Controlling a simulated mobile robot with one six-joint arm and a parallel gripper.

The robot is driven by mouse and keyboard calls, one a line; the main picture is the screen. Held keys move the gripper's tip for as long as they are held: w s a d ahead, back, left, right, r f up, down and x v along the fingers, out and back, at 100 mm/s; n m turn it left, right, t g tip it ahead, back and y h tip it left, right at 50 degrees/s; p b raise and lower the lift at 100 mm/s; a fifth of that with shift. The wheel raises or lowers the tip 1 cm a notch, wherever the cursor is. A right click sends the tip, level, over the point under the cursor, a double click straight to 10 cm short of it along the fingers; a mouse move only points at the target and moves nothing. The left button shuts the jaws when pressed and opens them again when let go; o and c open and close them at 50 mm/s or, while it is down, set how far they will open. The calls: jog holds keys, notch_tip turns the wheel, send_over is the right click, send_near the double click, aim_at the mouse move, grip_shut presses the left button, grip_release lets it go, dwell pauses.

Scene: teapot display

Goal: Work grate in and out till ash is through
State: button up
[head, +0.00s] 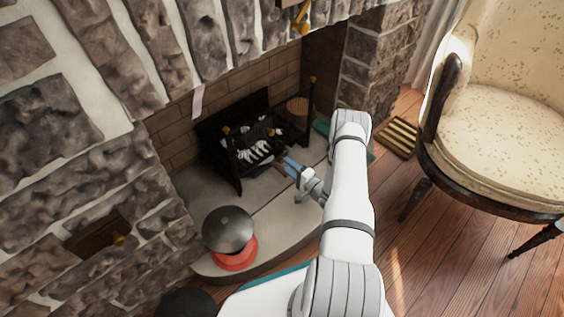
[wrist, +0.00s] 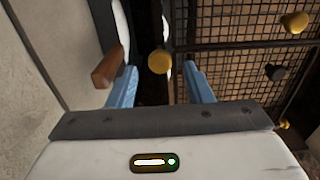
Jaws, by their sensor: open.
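The black fire grate (head: 222,165) stands in the brick fireplace, with whitish bars or ash (head: 256,150) inside it. My gripper (head: 283,163) is at the grate's front right, its blue fingers pointing toward it. In the wrist view my gripper (wrist: 160,72) is open. A brass knob (wrist: 159,62) shows between the fingertips; I cannot tell whether it is touched or how deep it sits. A wooden handle (wrist: 107,67) shows just left of the left finger. Dark wire mesh (wrist: 240,65) with more knobs fills the right side. Ash below the grate is too small to tell.
A grey dome on a red base (head: 234,255) stands on the pale hearth (head: 270,222) at front left. A cream armchair (head: 505,115) stands at right, with a slatted floor vent (head: 398,138) beside it. Stone walls close in the left side.

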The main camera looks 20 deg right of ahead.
aim_at(282, 161)
jog(key=b+x, duration=0.1)
jog(key=x, duration=0.4)
grip_shut()
dwell(0.5)
